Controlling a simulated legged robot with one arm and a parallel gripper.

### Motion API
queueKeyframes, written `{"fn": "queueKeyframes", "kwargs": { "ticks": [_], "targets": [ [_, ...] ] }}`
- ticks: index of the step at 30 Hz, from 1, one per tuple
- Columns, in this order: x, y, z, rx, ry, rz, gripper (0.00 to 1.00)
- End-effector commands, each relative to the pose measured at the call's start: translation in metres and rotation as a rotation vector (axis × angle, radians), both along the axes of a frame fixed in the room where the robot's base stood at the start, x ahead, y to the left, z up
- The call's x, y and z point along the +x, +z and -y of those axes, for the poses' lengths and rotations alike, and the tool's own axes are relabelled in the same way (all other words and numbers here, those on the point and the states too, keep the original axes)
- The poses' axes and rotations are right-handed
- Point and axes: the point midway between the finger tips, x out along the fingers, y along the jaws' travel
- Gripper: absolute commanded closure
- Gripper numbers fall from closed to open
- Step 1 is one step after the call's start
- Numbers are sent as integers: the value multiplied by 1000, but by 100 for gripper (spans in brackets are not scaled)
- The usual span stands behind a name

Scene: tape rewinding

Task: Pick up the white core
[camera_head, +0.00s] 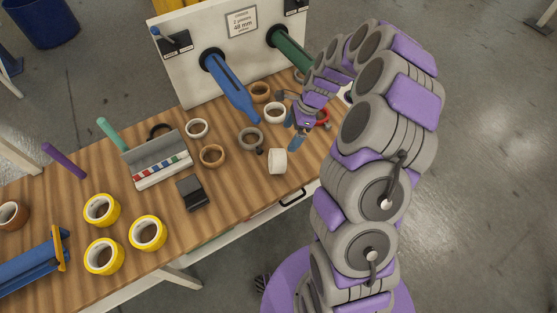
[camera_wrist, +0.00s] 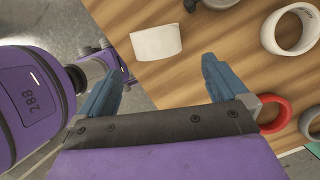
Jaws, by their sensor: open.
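A plain white core (camera_head: 277,162) sits near the table's front edge, its side wall facing me. A white core (camera_wrist: 157,42) seen from its side, apparently the same one, is just beyond my fingertips in the wrist view. Another white ring (camera_head: 274,112) lies nearer the blue spindle and seems to be the ring at upper right in the wrist view (camera_wrist: 290,28). A third white ring (camera_head: 197,128) lies further left. My gripper (camera_head: 290,118) is above the table's right part. Its blue fingers are spread and empty in the wrist view (camera_wrist: 162,72).
A grey ring with a black piece (camera_head: 250,138) lies left of the white core. A red ring (camera_wrist: 272,112) is beside my right finger. The blue spindle (camera_head: 231,88) juts over the table. Brown rings (camera_head: 212,156) and yellow tape rolls (camera_head: 148,232) lie left.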

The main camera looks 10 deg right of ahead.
Motion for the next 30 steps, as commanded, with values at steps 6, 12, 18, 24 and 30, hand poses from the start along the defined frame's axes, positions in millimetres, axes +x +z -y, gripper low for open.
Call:
{"fn": "queueKeyframes", "kwargs": {
  "ticks": [6,12,18,24,30],
  "targets": [
    [-4,-41,-20,-2,2,-4,0],
    [-3,-57,-25,0,0,2,0],
    [-4,-66,-25,2,0,2,0],
    [-8,-94,-33,1,2,0,0],
    [-8,-109,-42,-3,1,2,0]
  ]
}}
